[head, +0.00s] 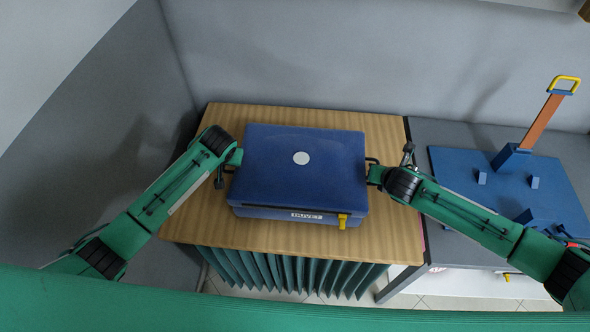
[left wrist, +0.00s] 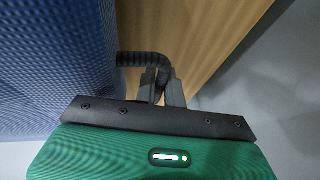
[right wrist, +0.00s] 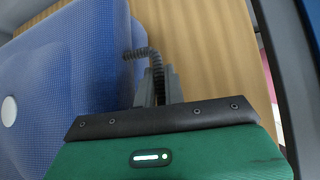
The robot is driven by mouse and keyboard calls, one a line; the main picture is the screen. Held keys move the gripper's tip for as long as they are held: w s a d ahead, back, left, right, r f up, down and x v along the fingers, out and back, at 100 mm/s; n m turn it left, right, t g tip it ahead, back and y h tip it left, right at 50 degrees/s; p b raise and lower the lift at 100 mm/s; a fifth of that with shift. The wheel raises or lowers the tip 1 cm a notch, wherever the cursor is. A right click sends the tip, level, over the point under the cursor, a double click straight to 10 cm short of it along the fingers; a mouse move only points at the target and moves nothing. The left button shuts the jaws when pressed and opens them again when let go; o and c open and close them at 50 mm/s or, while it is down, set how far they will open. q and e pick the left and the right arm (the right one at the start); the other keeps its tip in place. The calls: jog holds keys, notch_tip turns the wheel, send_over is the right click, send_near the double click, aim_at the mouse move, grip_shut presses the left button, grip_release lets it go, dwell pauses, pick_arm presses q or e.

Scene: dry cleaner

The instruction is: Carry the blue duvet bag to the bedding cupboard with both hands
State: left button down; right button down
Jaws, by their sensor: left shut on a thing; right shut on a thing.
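The blue duvet bag (head: 306,170) is a box-shaped bag with a white round spot on top, a "DUVET" label and a yellow tag at its front. It is over the wooden top (head: 385,235) of a table with a green pleated skirt; whether it rests on the top or is slightly raised I cannot tell. My left gripper (head: 230,170) is shut on the black side handle, which also shows in the left wrist view (left wrist: 140,60). My right gripper (head: 375,175) is shut on the opposite handle, seen in the right wrist view (right wrist: 152,57). No bedding cupboard is recognisable.
A grey counter (head: 450,135) adjoins on the right, carrying a blue board (head: 550,190) with small blue blocks and an orange upright lever (head: 545,120) with a yellow grip. Grey walls close off the back and left. Tiled floor shows below the table.

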pick_arm(q)
jog(key=shift+f, duration=0.15)
pick_arm(e)
jog(key=shift+f, duration=0.15)
